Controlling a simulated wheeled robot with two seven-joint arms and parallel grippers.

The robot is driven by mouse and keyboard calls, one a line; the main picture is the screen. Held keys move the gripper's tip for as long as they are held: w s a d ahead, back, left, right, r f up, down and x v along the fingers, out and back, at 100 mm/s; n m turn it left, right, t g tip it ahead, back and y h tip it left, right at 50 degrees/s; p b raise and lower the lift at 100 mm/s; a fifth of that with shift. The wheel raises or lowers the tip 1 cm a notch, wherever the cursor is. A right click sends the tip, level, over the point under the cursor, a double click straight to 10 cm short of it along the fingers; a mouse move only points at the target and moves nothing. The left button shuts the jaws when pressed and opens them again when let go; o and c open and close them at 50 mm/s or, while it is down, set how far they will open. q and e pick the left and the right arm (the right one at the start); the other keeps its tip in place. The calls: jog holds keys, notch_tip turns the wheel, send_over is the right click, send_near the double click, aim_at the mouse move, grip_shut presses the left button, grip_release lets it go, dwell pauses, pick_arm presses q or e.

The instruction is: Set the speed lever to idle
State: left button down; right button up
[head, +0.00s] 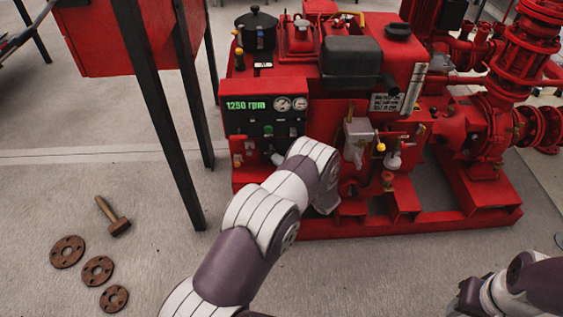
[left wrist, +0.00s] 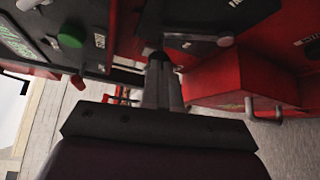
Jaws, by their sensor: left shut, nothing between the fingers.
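The red pumpset (head: 310,230) stands in the head view, its green display (head: 246,105) reading 1250 rpm. I cannot tell for certain which part is the speed lever. A yellow-knobbed lever (head: 380,147) stands right of my left arm. A small pale piece (head: 277,158) sits below the panel beside my arm. My left gripper (left wrist: 162,62) is shut and empty in the left wrist view, its fingertips near the edge of a black plate (left wrist: 190,48). A grey knob (left wrist: 225,38) is right of them. In the head view my arm hides most of this gripper.
A green button (left wrist: 70,40) and a red button (left wrist: 77,82) are left of the fingers. A red box (left wrist: 230,80) with a grey handle is close on the right. A black-legged red cabinet (head: 110,40) stands left of the pumpset. A hammer (head: 112,217) and rusty flanges (head: 97,270) lie on the floor.

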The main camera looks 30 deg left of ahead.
pick_arm(q)
jog(key=shift+s+a+r+n+h, duration=0.1)
jog(key=shift+s+a+n+h, duration=0.05)
jog(key=shift+a+n+h, duration=0.35)
jog(key=shift+r, duration=0.1)
jog(key=p+v, duration=0.3)
jog(key=v, duration=1)
jog(key=shift+f, duration=0.25)
jog(key=shift+m, duration=0.3)
